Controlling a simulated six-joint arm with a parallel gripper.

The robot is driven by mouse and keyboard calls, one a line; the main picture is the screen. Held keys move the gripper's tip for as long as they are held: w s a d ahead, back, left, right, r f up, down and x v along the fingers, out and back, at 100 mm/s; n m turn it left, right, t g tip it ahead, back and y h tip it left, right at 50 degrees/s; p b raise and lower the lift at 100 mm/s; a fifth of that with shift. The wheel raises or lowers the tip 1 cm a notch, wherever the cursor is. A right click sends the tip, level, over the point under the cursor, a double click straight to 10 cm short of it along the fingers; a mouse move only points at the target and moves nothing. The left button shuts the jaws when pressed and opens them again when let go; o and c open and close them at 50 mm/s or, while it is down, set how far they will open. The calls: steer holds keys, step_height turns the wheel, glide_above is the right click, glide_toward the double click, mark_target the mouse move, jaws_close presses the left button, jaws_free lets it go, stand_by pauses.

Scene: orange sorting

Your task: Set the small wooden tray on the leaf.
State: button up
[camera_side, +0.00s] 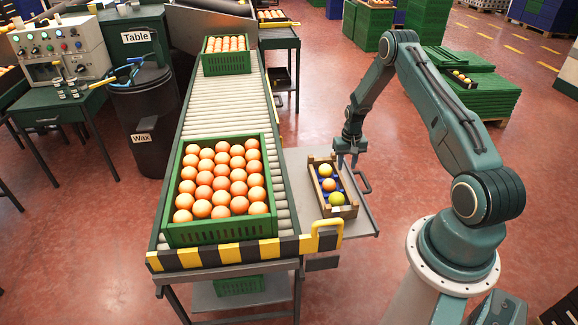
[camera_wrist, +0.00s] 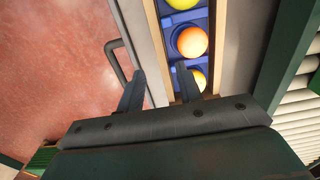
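The small wooden tray (camera_side: 350,212) sits on the grey leaf (camera_side: 358,228) at the right side of the conveyor. It has a blue liner and holds 3 fruits, orange and yellow-green. My gripper (camera_side: 347,161) is at the tray's far right part, pointing down. In the wrist view, my gripper (camera_wrist: 160,88) has its fingers spread. One finger is over the leaf outside the tray, and the other is over the blue liner inside. The tray's wooden side wall (camera_wrist: 154,35) runs between them, with a visible gap. Contact with the wall cannot be told.
A green crate of oranges (camera_side: 220,233) stands on the conveyor (camera_side: 230,100), left of the tray. A yellow handle (camera_side: 327,236) is at the conveyor's near end. A dark handle (camera_side: 364,181) sticks out from the leaf's right edge. Open red floor lies to the right.

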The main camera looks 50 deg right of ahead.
step_height(320, 180, up, 4)
steer(key=shift+f, duration=0.15)
stand_by(0.6)
steer(key=w+a+r+n+t, duration=0.1)
steer(key=a+r, duration=0.5)
steer(key=r, duration=0.4)
steer(key=a+r+n+t+h, duration=0.1)
steer(key=a+r+n, duration=0.1)
steer(key=a+r, duration=0.6)
steer(key=w+a+r+n, duration=0.1)
steer(key=a+r, duration=0.3)
steer(key=r, duration=0.7)
steer(key=s+a+r+n+t, duration=0.2)
steer(key=s+a+r, duration=0.7)
steer(key=a, duration=0.1)
steer(key=s+a+n, duration=0.1)
steer(key=s+a, duration=0.2)
steer(key=s, duration=0.3)
steer(key=s+a+r+n+t+y, duration=0.1)
steer(key=s+a+n, duration=0.1)
steer(key=s+a, duration=0.2)
steer(key=s, duration=0.3)
steer(key=shift+s+r+t, duration=0.25)
steer(key=shift+s+t, duration=0.05)
